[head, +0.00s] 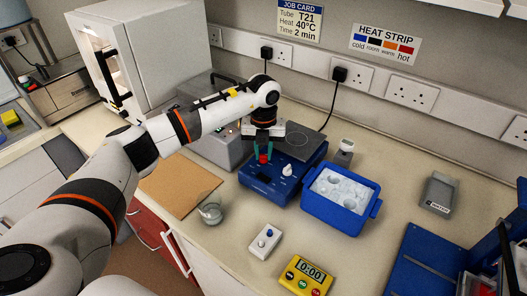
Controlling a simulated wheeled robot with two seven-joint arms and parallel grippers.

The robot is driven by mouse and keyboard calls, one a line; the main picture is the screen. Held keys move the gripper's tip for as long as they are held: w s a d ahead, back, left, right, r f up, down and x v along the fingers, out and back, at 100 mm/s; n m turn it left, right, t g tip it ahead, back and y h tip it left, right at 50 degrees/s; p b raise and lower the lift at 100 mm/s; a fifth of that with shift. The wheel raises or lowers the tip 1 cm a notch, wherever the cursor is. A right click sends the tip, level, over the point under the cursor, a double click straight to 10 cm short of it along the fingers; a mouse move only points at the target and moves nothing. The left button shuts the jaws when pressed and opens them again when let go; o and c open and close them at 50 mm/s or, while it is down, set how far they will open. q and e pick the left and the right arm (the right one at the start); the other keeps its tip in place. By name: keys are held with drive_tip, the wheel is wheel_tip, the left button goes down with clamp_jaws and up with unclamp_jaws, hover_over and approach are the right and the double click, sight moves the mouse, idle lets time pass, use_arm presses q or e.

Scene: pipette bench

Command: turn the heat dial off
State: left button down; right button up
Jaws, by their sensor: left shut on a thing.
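The blue hotplate (262,190) stands mid-bench, with a dark square plate (303,143) at its back. My left gripper (264,155) points down over its left front part. Its greenish fingers are shut on a small red dial (263,159), which is partly hidden between them. A white dial (287,170) sits to the right on the same hotplate, apart from the fingers. The dial's setting is too small to read. My right gripper is not in view.
A blue ice tub (347,219) stands close to the hotplate's right. A brown board (181,184) lies left. A grey box (439,192) stands right.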

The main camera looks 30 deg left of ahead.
sight(263, 155)
use_arm(q)
drive_tip(key=n, duration=0.5)
drive_tip(key=shift+n, duration=0.4)
drive_tip(key=n, duration=0.5)
drive_tip(key=shift+r+n, duration=0.1)
drive_tip(key=shift+n, duration=0.3)
drive_tip(key=shift+p, duration=0.3)
drive_tip(key=c, duration=1.2)
unclamp_jaws()
drive_tip(key=shift+c, duration=0.2)
wheel_tip(263, 155, up, 12)
drive_tip(key=b, duration=0.3)
